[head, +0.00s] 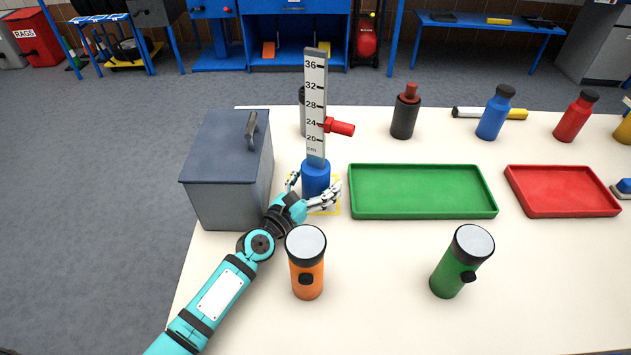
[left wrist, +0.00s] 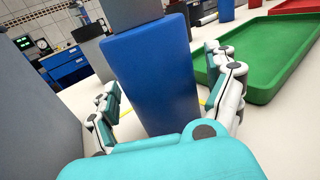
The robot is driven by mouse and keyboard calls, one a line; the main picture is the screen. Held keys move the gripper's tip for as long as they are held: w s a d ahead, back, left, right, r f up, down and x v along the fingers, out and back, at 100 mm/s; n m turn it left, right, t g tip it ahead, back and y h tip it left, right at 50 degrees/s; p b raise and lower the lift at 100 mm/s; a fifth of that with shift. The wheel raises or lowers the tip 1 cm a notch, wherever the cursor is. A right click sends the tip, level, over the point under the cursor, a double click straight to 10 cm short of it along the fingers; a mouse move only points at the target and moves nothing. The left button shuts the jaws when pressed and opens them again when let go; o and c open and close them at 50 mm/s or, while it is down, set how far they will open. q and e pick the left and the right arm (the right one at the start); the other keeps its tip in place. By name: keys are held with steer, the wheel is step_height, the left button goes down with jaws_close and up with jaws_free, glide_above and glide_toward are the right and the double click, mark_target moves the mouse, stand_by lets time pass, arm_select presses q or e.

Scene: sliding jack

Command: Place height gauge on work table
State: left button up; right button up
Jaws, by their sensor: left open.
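The height gauge (head: 316,120) stands upright on the white work table (head: 385,285), with a blue base, a white scale and a red slider knob. Its base sits at a yellow outlined square (head: 328,209) on the table top. My left gripper (head: 315,190) is open, with its fingers on either side of the blue base. In the left wrist view the blue base (left wrist: 150,85) stands between the spread fingers (left wrist: 168,100); I cannot tell whether they touch it. The foot of the base is partly hidden by the hand. My right gripper is not in view.
A grey box (head: 232,180) stands close left of the gauge. A green tray (head: 422,213) lies right of it, and a red tray (head: 565,210) farther right. Orange (head: 307,275) and green (head: 450,275) flashlights stand in front. Bottles line the back. The front middle is clear.

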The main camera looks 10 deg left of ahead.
arm_select(q)
steer(key=shift+r, duration=0.1)
steer(key=shift+s, duration=0.2)
steer(key=v, duration=0.7)
steer(key=shift+r, duration=0.1)
